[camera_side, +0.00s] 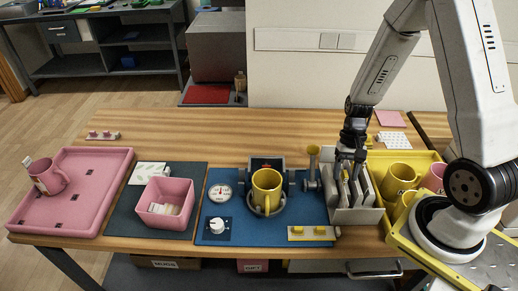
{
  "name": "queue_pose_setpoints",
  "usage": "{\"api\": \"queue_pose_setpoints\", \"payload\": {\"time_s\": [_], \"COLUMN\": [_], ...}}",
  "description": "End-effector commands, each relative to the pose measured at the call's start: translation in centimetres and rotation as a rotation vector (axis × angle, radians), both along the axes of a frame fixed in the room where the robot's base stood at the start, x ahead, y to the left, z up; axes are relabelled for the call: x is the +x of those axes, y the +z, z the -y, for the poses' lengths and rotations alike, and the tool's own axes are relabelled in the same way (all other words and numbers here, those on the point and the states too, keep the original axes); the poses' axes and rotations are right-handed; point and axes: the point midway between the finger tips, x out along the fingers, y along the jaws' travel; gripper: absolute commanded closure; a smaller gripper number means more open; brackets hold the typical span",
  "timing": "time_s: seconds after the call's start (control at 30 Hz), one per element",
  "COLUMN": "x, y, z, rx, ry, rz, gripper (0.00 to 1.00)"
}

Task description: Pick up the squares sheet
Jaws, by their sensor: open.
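My gripper (349,172) points down at the light grey rack (356,216), with its fingers among the tops of the upright sheets. It is open. Several sheets stand on edge in the rack; their patterns are too small to tell, so I cannot say which one is the squares sheet. A white patterned sheet (394,140) lies flat on the table behind the yellow tray, and another pale patterned sheet (148,172) lies on the dark mat at left. Neither pattern is clear. The fingers hide part of the rack's contents.
A yellow mug (267,188) sits in the press on the blue mat (245,235). The yellow tray (428,160) with mugs is close right of the rack. A pink box (170,204) and a pink tray (100,165) with a pink mug (47,177) are at left.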

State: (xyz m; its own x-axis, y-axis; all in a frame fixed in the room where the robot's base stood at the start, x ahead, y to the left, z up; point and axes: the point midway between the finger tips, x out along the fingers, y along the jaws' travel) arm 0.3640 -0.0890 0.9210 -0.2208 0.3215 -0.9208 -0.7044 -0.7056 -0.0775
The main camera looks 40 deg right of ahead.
Motion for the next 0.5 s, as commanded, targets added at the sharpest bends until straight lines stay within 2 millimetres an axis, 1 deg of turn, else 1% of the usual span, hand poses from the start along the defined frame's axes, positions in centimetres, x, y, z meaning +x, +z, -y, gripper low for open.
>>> {"api": "queue_pose_setpoints", "payload": {"time_s": [0.13, 0.5], "x": [-0.13, -0.11], "y": [-0.53, -0.54], "z": [-0.19, -0.17], "rx": [-0.001, -0.002], "ry": [0.000, -0.001], "rz": [0.001, 0.001], "gripper": [0.41, 0.41]}}
